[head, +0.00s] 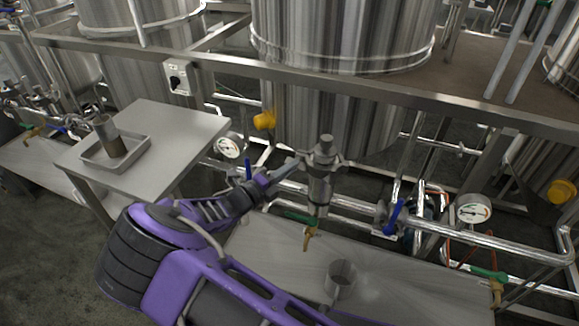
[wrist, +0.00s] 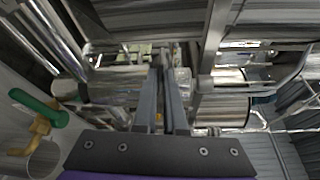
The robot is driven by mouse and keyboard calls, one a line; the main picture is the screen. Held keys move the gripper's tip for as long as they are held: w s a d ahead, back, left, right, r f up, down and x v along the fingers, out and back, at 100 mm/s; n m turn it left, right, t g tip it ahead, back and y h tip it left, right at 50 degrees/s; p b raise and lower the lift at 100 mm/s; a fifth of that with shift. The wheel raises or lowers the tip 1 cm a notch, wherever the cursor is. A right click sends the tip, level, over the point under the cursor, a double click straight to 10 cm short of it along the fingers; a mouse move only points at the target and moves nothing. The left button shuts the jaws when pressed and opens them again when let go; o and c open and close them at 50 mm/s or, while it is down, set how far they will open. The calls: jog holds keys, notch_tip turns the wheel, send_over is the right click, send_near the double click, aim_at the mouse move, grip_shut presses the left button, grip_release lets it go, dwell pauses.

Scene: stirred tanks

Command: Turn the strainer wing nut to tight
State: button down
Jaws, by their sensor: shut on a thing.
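The strainer (head: 320,185) is an upright steel cylinder with a clamped cap, standing on the pipework in front of the big tank. My gripper (head: 303,157) reaches it from the left, its fingertips at the strainer's upper side just below the cap. In the wrist view the two grey fingers (wrist: 164,62) converge at their tips against shiny metal parts. They are shut on the wing nut, which is small and mostly hidden between the tips. Its exact angle cannot be told.
A blue valve handle (head: 393,217) and a gauge (head: 473,209) are on the right. A side table (head: 185,130) holds a tray (head: 92,155) with a cylinder.

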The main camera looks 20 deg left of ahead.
jog(key=m+y+b, duration=0.1)
jog(key=m+y, duration=0.1)
jog(key=m, duration=0.1)
jog(key=m+g+y+b, duration=0.1)
jog(key=m+y, duration=0.1)
jog(key=m, duration=0.2)
jog(key=d+m+y+b, duration=0.1)
jog(key=m+y, duration=0.1)
jog(key=m, duration=0.2)
jog(key=shift+r+g+y+b, duration=0.25)
jog(key=shift+g+y+b, duration=0.05)
jog(key=shift+g+b, duration=0.1)
jog(key=shift+r+m, duration=0.15)
jog(key=shift+m, duration=0.25)
dwell(0.4)
jog(key=c, duration=1)
grip_release()
jog(key=shift+s, duration=0.1)
